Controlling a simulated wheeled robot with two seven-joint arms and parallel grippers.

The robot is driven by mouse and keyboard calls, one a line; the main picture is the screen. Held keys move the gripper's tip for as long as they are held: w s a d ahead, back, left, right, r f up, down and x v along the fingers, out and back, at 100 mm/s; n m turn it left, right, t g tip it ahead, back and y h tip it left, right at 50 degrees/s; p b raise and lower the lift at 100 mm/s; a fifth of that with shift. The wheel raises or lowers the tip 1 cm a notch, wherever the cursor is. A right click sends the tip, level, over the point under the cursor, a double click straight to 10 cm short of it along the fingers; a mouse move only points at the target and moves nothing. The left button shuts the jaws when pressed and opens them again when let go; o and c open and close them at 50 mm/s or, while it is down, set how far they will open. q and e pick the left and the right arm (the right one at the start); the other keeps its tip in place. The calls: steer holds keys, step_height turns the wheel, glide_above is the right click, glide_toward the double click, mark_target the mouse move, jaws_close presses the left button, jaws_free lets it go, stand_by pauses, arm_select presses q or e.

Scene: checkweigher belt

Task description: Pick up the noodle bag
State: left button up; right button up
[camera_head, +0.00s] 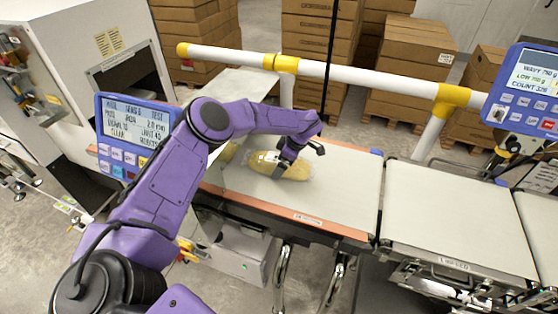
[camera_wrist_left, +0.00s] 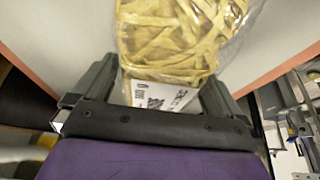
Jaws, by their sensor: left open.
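A clear bag of yellow noodles (camera_head: 298,171) lies flat on the pale conveyor belt (camera_head: 335,185). My left gripper (camera_head: 279,168) reaches down over it from the left and hides part of it. In the left wrist view, the noodle bag (camera_wrist_left: 180,42) has its near end, with a white printed label, between the two dark fingers of the open gripper (camera_wrist_left: 160,92). Whether a finger touches the bag, I cannot tell. A second yellow bag (camera_head: 228,153) lies further left on the belt, partly hidden by my arm. My right gripper is not in view.
A white and yellow rail (camera_head: 350,78) runs behind the belt, with a thin black vertical pole before it. A blue control panel (camera_head: 135,130) stands at left, another (camera_head: 524,90) at right. A second belt section (camera_head: 445,220) is empty. Cardboard boxes (camera_head: 410,65) stand behind.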

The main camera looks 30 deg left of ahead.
arm_select(q)
steer(key=shift+a+f, duration=0.15)
steer(key=shift+f, duration=0.2)
steer(key=shift+r, duration=0.1)
steer(key=c, duration=1.1)
